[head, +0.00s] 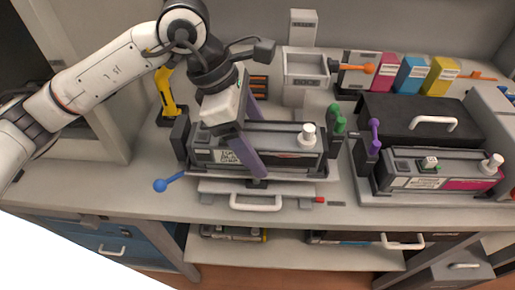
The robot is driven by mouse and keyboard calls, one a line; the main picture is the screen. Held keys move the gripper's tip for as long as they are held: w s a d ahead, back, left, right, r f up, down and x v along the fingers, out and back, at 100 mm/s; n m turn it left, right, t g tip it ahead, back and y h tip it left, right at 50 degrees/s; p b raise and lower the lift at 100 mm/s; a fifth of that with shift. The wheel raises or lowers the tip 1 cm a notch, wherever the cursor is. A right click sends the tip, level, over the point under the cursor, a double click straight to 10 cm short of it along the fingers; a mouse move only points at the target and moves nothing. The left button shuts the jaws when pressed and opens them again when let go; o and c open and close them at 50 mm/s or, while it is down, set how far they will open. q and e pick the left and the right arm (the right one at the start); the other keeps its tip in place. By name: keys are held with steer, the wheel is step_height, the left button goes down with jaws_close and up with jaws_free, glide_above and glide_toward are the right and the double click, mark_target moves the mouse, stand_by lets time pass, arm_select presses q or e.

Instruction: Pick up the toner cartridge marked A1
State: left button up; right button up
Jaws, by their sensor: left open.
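A long dark grey toner cartridge (285,147) with a white knob and a square code label lies in the left cradle (215,187) on the workbench. A second cartridge (445,176) with a magenta label and a white knob lies in the right cradle. Any A1 marking is too small to read on either one. My left gripper (256,146) is above the left cartridge, pointing down. Its purple fingers are open, one in front of the cartridge and one behind it. The rear fingertip is hidden. My right gripper is not in view.
A blue-knobbed lever (168,184), a green lever (338,120) and a purple lever (375,134) stand beside the cradles. A black box (400,117) and magenta, blue and yellow boxes (440,77) are behind. A yellow tool (166,92) stands at back left. The bench's front left is clear.

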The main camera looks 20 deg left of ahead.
arm_select(q)
steer(key=c, duration=1.6)
steer(key=shift+c, duration=0.3)
steer(key=shift+r, duration=0.15)
